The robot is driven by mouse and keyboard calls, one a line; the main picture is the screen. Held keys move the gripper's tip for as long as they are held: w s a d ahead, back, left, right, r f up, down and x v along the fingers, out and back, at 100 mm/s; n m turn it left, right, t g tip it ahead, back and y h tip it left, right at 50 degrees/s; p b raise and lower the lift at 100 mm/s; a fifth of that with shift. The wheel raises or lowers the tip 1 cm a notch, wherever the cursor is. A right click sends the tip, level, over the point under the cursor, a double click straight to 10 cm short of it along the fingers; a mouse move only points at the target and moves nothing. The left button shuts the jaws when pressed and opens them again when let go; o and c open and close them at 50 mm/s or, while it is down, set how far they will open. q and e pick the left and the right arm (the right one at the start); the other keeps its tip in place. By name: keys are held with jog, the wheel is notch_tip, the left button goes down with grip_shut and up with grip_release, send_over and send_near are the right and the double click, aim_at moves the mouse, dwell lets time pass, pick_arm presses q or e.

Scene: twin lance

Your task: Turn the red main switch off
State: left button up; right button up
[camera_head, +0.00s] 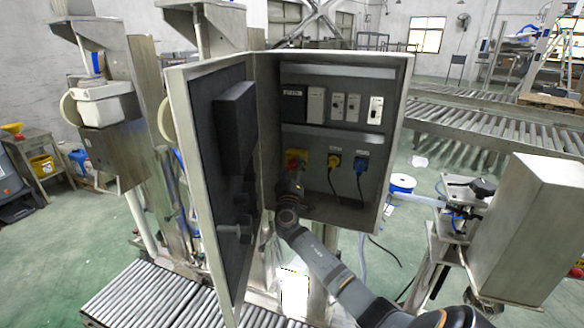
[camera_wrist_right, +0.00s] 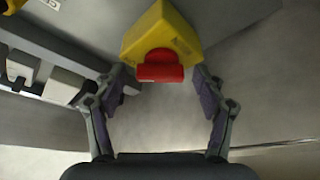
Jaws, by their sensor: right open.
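The red main switch (camera_head: 291,166) sits on a yellow base (camera_head: 303,154) low on the left of the cabinet's back panel. In the right wrist view the red knob (camera_wrist_right: 160,73) projects from the yellow base (camera_wrist_right: 162,32). My right gripper (camera_wrist_right: 160,92) is open, with one finger on each side of the knob and a gap to it on both sides. In the head view my right gripper (camera_head: 292,186) is just below the switch and partly covers it. My left gripper is not in view.
The cabinet (camera_head: 335,58) stands open, its door (camera_head: 207,200) swung out left. A yellow plug (camera_head: 333,161) and a blue plug (camera_head: 361,161) with cables are right of the switch. A row of breakers (camera_head: 337,105) is above. Roller conveyors (camera_head: 150,295) lie below and behind.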

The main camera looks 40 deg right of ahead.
jog(key=shift+c, duration=0.3)
jog(key=c, duration=1.1)
jog(key=shift+r+n+y+p, duration=0.25)
jog(key=shift+n+y+p, duration=0.25)
jog(key=shift+n+p, duration=0.75)
jog(key=n+y+p, duration=0.1)
jog(key=n+p, duration=0.1)
jog(key=p, duration=0.1)
jog(key=n+g+y+p, duration=0.1)
jog(key=n+p, duration=0.5)
jog(key=p, duration=0.1)
jog(key=shift+r+y, duration=0.25)
jog(key=shift+y, duration=0.15)
jog(key=n+g+p, duration=0.1)
jog(key=n, duration=0.1)
jog(key=shift+f+n+y+p, duration=0.15)
jog(key=shift+n+y+p, duration=0.15)
jog(key=shift+n+p, duration=0.05)
jog(key=n+g, duration=0.2)
jog(key=n, duration=0.1)
jog(key=shift+a+f+n, duration=0.1)
jog(key=shift+n, duration=0.2)
jog(key=shift+g, duration=0.4)
jog(key=o, duration=1.2)
jog(key=shift+c, duration=0.2)
